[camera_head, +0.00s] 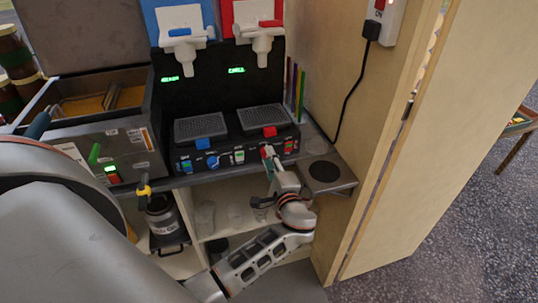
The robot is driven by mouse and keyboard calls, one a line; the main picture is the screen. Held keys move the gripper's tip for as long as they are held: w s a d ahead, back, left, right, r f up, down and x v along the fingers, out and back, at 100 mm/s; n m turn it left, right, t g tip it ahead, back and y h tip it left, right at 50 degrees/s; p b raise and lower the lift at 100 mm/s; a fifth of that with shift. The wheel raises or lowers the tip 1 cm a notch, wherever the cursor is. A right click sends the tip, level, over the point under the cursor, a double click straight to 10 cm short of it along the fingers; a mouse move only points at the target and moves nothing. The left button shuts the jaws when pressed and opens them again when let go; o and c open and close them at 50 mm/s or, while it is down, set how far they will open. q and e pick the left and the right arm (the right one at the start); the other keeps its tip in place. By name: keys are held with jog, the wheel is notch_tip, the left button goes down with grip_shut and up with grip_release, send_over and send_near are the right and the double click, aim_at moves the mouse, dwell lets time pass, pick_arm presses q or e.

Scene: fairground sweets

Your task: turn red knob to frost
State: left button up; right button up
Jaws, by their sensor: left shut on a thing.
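The slush machine (245,90) stands on the counter, with a blue tank on the left and a red tank on the right. On its black front panel, the red knob (264,155) is mostly hidden by my left gripper (269,158). That gripper reaches up from below and is shut on the knob. The knob's pointer and the labels around it cannot be read. The green display (236,70) under the red tank seems to read CHILL. My right gripper is not in view.
A blue knob (212,161) and several small switches share the panel. A steel fryer-like box (95,150) stands to the left. A wooden partition (335,130) closes off the right. Clear cups (205,215) stand on the shelf below, near my left arm.

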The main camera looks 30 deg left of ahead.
pick_arm(q)
jog(key=shift+s+f+m+p, duration=0.1)
jog(key=shift+m+p, duration=0.8)
jog(key=shift+m, duration=1.5)
jog(key=shift+f+m+p, duration=0.1)
jog(key=shift+m+p, duration=0.8)
jog(key=shift+m, duration=1.5)
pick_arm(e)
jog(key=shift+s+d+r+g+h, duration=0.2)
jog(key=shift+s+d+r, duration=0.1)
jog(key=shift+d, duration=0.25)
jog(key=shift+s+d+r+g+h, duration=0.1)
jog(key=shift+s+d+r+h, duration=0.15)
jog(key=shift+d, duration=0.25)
pick_arm(q)
jog(key=o, duration=1.1)
jog(key=shift+r, duration=0.1)
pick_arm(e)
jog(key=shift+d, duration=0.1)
